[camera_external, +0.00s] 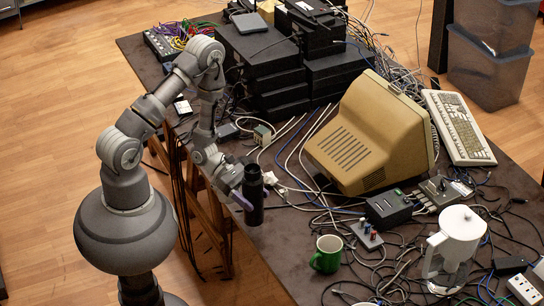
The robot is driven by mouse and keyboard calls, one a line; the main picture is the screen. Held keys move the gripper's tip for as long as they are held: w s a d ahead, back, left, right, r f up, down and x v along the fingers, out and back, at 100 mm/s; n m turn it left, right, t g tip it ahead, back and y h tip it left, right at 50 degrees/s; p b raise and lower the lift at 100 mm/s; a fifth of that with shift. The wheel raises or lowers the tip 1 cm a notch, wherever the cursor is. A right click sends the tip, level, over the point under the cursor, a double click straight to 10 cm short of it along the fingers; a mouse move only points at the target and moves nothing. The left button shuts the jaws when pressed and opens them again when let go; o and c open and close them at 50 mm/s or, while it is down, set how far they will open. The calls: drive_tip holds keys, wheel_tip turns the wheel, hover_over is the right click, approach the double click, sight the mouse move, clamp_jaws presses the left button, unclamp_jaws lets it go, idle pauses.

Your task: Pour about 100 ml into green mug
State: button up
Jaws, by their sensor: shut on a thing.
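A green mug (326,253) with a pale inside stands upright on the dark table (262,250), near its front edge. My gripper (248,198) is shut on a dark, tall bottle (254,190), which looks close to upright. The bottle is to the left of the mug and a little farther back, apart from it. I cannot tell whether its base touches the table. What is inside the bottle and the mug is hidden.
A white-lidded jug (455,245) stands right of the mug. A small switch board (366,235) and a black box (388,209) sit behind it. A beige monitor (370,135), a keyboard (458,127) and stacked black devices (262,65) fill the back. Loose cables cover much of the table.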

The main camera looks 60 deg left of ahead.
sight(246, 168)
wheel_tip(246, 168, up, 8)
drive_tip(key=shift+r, duration=0.25)
drive_tip(key=shift+w+d+r, duration=0.1)
drive_tip(key=shift+d+r, duration=0.05)
drive_tip(key=s+d+r+b+x, duration=0.1)
drive_tip(key=r+b+x, duration=0.1)
drive_tip(key=b+x, duration=0.9)
drive_tip(key=s+d+r+b, duration=0.2)
drive_tip(key=d+b, duration=0.2)
drive_tip(key=d, duration=1.2)
drive_tip(key=shift+w+a+f, duration=0.15)
drive_tip(key=shift+f, duration=1)
drive_tip(key=shift+w+a+f, duration=0.1)
drive_tip(key=shift+a+f, duration=0.05)
drive_tip(key=shift+f, duration=0.95)
